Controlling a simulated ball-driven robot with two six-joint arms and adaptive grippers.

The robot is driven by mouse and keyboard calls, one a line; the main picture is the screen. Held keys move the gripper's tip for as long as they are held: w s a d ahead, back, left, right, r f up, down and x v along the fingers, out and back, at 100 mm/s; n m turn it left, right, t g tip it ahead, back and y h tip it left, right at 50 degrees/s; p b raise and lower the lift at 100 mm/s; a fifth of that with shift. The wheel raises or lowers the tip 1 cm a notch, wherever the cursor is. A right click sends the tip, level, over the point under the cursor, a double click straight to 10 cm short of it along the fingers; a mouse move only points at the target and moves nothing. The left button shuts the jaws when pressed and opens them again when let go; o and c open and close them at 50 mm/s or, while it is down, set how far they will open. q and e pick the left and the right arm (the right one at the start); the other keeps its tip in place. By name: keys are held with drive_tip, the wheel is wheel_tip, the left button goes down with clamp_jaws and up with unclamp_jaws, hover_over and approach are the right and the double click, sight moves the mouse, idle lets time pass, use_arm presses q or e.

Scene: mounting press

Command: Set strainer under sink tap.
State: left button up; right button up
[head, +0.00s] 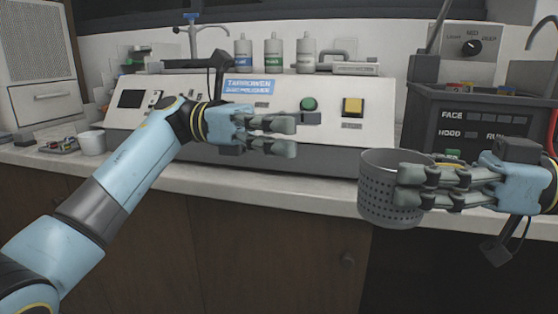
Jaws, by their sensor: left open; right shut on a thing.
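The strainer (376,200) is a grey metal cup with many small holes. My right gripper (404,187) is shut on its right side and holds it upright in front of the counter's edge, at the right. The fingers hide part of its wall. My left gripper (297,137) is open and empty in front of the white machine, fingers pointing right. A tap with a blue handle (192,30) stands at the back left, its lower part hidden behind the machine. A curved grey spout (541,32) shows at the right edge; no sink basin is visible.
The white machine (335,118) with green and yellow buttons fills the counter's middle. Several bottles (273,53) stand behind it. A dark grey unit (465,112) stands at right. A white cup (92,142) and small tray (58,146) are at left. A narrow counter strip (240,178) is clear.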

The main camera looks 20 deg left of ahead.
sight(373, 174)
use_arm(q)
wheel_tip(373, 174, down, 4)
drive_tip(key=s+a, duration=0.2)
drive_tip(key=s, duration=0.1)
drive_tip(key=shift+t+y, duration=0.3)
drive_tip(key=d, duration=1.2)
drive_tip(key=shift+w+d+f, duration=0.1)
drive_tip(key=shift+w+f, duration=0.05)
drive_tip(key=shift+f, duration=0.05)
drive_tip(key=c, duration=1.3)
use_arm(e)
drive_tip(key=o, duration=1.3)
drive_tip(key=shift+c, duration=0.2)
drive_tip(key=shift+d, duration=0.1)
